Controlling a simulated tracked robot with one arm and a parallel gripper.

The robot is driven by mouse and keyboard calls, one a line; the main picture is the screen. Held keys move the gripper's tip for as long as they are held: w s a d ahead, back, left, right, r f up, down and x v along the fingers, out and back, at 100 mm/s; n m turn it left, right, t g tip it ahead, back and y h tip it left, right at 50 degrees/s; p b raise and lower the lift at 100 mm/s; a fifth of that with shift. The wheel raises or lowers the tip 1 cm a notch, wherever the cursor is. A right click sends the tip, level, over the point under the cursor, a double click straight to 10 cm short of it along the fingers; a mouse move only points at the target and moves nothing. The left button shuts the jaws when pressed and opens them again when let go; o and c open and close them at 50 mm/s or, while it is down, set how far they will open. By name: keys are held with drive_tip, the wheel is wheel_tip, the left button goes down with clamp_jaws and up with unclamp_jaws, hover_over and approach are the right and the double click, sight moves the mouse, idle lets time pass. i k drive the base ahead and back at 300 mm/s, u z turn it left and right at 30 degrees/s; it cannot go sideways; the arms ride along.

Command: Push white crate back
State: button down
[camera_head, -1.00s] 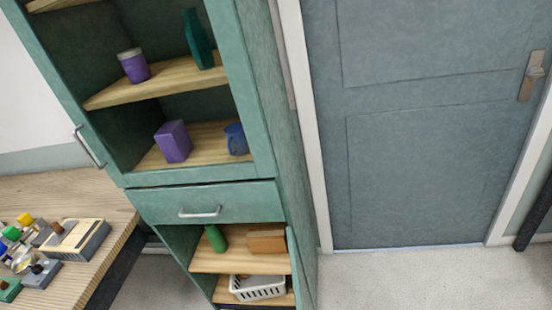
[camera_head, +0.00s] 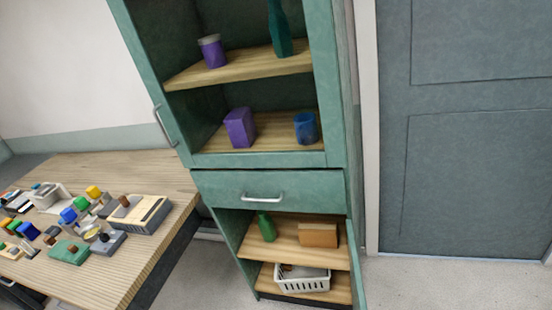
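The white crate (camera_head: 303,284) is a slatted basket on the lowest shelf (camera_head: 268,281) of the green cabinet (camera_head: 345,100). It sits toward the shelf's front edge, and a small brownish thing shows inside it. The depth behind the crate is in shadow, so I cannot tell how far it is from the back. My gripper is not in view.
Above the crate, a shelf holds a green bottle (camera_head: 266,227) and a brown box (camera_head: 318,235). A closed drawer (camera_head: 270,192) is over that. A table (camera_head: 140,270) with several small objects stands at left. Floor is clear before the door (camera_head: 460,150).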

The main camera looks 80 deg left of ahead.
sight(304, 269)
drive_tip(key=u, duration=0.05)
drive_tip(key=k, duration=1.65)
drive_tip(key=u, duration=0.65)
drive_tip(key=i, duration=1)
drive_tip(key=u, duration=0.05)
